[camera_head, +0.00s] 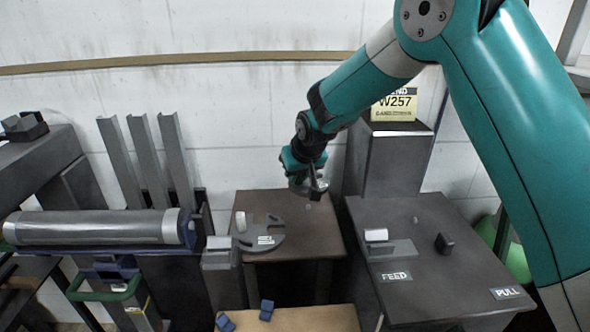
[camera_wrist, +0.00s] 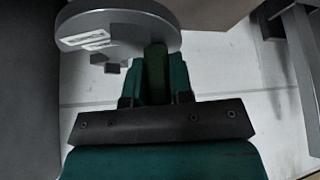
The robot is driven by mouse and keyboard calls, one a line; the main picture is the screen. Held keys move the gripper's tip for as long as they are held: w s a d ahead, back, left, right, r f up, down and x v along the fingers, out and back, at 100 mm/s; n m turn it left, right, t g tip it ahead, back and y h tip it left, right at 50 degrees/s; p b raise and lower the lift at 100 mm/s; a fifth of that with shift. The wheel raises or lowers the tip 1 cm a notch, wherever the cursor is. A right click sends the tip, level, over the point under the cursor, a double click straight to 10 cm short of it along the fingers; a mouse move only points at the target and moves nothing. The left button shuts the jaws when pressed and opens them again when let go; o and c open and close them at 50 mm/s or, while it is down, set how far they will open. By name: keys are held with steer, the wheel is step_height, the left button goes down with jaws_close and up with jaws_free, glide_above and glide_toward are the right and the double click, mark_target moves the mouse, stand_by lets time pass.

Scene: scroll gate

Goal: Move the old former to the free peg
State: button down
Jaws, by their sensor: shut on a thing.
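My gripper (camera_head: 310,183) is over the back of the brown table (camera_head: 318,228), shut on a grey piece that is partly hidden by the fingers. In the wrist view a round grey former (camera_wrist: 118,24) with a pale label sits at the green fingers (camera_wrist: 156,72); it appears to be the held piece. A dark curved plate (camera_head: 268,241) with a white label and a notch lies on the brown table. A short white peg (camera_head: 240,222) stands at its left. I cannot tell from the pictures which peg is the free one.
A dark table marked FEED (camera_head: 397,276) and PULL is at the right, with a white roller (camera_head: 376,235) and a small dark block (camera_head: 445,243). A pillar with a W257 sign (camera_head: 394,105) stands behind. A long grey roll (camera_head: 95,227) lies left. Blue blocks (camera_head: 266,310) lie in front.

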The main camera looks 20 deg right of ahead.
steer(key=shift+f+b, duration=2.4)
steer(key=shift+f, duration=0.9)
steer(key=shift+f, duration=0.25)
steer(key=c, duration=1)
jaws_free()
steer(key=shift+o, duration=0.4)
steer(key=shift+s, duration=0.1)
steer(key=shift+f, duration=0.1)
steer(key=v, duration=1.7)
steer(key=shift+r+p, duration=0.3)
steer(key=shift+p, duration=0.15)
